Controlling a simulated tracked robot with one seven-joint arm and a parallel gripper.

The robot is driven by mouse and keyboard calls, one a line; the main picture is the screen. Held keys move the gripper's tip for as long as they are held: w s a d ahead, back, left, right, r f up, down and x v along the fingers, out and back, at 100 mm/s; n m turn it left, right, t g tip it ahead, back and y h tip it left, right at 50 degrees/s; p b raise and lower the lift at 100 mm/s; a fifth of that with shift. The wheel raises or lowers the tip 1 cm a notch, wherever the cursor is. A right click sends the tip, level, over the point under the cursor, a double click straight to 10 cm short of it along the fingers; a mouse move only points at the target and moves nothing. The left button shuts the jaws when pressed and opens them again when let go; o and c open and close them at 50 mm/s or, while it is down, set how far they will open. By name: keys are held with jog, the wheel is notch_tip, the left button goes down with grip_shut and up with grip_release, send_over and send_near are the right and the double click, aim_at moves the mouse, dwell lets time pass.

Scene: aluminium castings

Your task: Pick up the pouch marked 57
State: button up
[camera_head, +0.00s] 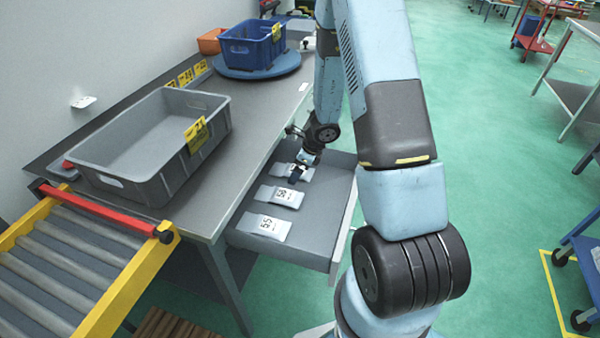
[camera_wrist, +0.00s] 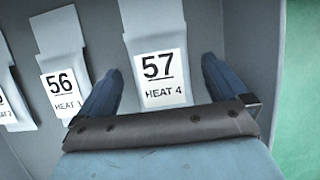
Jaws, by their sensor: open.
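The pouch marked 57 (camera_wrist: 160,68) is a pale grey packet with a white label reading "57 HEAT 4". It lies in the open grey drawer, and in the wrist view it sits between my fingers. My gripper (camera_wrist: 160,88) is open, with one blue finger on each side of the label; I cannot tell whether they touch the pouch. In the head view my gripper (camera_head: 299,173) is low over the far part of the drawer (camera_head: 315,235), partly covering the farthest pouch (camera_head: 307,174).
The pouch marked 56 (camera_wrist: 60,80) lies left of 57 in the wrist view. Another pouch (camera_head: 265,227) lies nearer in the drawer. On the bench stand a grey bin (camera_head: 130,185) and a blue bin (camera_head: 238,47). A roller conveyor (camera_head: 70,265) is at front left.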

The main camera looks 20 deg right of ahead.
dwell(0.3)
jog(key=c, duration=1.2)
